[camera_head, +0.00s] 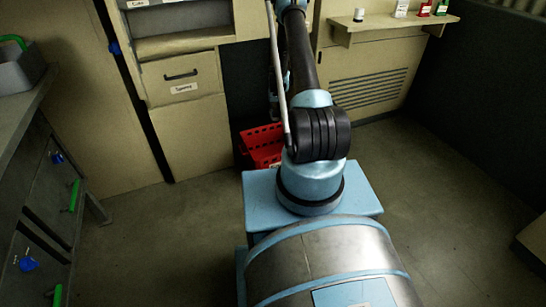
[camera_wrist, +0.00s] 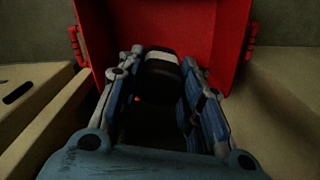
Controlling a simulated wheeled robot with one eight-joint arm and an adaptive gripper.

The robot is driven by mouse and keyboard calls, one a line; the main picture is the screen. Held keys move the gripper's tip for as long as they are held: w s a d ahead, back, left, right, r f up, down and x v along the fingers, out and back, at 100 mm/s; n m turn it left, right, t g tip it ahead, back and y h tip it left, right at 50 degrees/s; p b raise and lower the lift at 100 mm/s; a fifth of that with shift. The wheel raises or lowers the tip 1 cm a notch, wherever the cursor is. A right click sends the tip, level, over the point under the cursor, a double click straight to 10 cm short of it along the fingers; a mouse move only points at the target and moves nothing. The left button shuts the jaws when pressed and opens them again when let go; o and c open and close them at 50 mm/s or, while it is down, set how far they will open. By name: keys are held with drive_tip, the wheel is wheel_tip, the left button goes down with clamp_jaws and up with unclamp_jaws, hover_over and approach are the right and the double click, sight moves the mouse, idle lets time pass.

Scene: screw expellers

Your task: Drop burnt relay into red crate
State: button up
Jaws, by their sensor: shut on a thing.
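The red crate (camera_head: 262,136) stands on the floor in front of the cabinets, partly behind my arm. In the wrist view the red crate (camera_wrist: 225,40) fills the upper middle, with a handle on each side. My gripper (camera_wrist: 163,68) is shut on a dark relay (camera_wrist: 163,58), a black block with a pale band. The relay sits between the two fingers, in front of the red crate's inner wall in that view. I cannot tell how far it is above the crate's floor.
A beige cabinet with a labelled drawer (camera_head: 181,78) stands behind, left of the crate. A vented cabinet (camera_head: 368,88) and a small shelf (camera_head: 392,22) with small items stand right. A workbench (camera_head: 40,90) holds a grey bin (camera_head: 18,70). The right floor (camera_head: 430,190) is clear.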

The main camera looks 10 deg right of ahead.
drive_tip(key=f, duration=0.2)
drive_tip(key=w+f, duration=0.1)
drive_tip(key=f, duration=0.1)
drive_tip(key=w+f, duration=0.1)
drive_tip(key=shift+d+f, duration=0.2)
drive_tip(key=shift+f, duration=0.2)
wheel_tip(320, 180, down, 6)
drive_tip(key=shift+w, duration=0.1)
drive_tip(key=o, duration=1.1)
drive_tip(key=shift+o, duration=0.2)
wheel_tip(320, 180, up, 12)
drive_tip(key=shift+f, duration=0.1)
